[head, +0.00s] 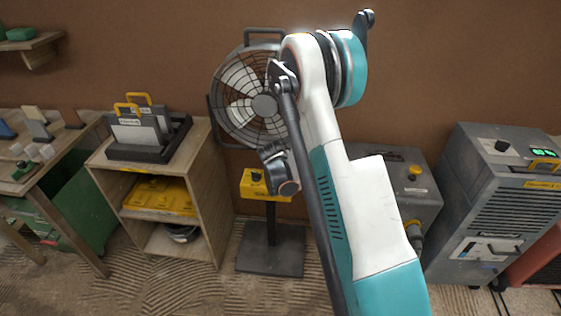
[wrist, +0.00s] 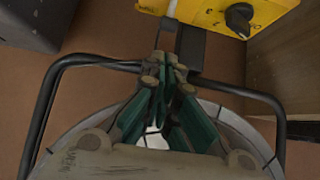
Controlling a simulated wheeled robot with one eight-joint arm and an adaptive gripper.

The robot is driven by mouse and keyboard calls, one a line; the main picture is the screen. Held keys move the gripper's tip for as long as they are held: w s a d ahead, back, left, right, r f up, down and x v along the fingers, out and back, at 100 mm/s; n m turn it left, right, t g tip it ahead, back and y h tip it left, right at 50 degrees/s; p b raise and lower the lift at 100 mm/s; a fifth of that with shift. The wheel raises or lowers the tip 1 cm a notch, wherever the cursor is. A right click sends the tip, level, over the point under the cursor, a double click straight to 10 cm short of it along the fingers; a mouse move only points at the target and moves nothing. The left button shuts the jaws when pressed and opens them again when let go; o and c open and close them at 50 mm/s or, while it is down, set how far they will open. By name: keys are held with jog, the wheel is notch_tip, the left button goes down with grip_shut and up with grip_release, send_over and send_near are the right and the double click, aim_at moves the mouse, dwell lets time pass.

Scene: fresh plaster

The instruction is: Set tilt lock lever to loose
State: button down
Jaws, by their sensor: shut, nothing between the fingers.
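The fan (head: 236,103) stands upright against the brown wall, with its round wire grille facing me. Its black yoke crosses the wrist view as a bent tube (wrist: 95,60). My gripper (wrist: 165,66) is shut and empty, its fingertips showing in front of the middle of the yoke tube; I cannot tell whether they touch. In the head view I cannot make out its fingers clearly, and my arm covers the fan's right side. I cannot pick out the tilt lock lever or its setting in either view.
A yellow control box (head: 258,183) with a black knob (wrist: 239,17) is on the fan's post. A wooden shelf unit (head: 222,195) stands left of the fan. Grey machines stand right, including a large dehumidifier-like unit (head: 480,205). Ridged floor (head: 180,285) is open in front.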

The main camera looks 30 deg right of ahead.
jog(key=b+x, duration=0.3)
jog(key=x, duration=0.7)
jog(key=shift+w+a, duration=0.1)
dwell(0.3)
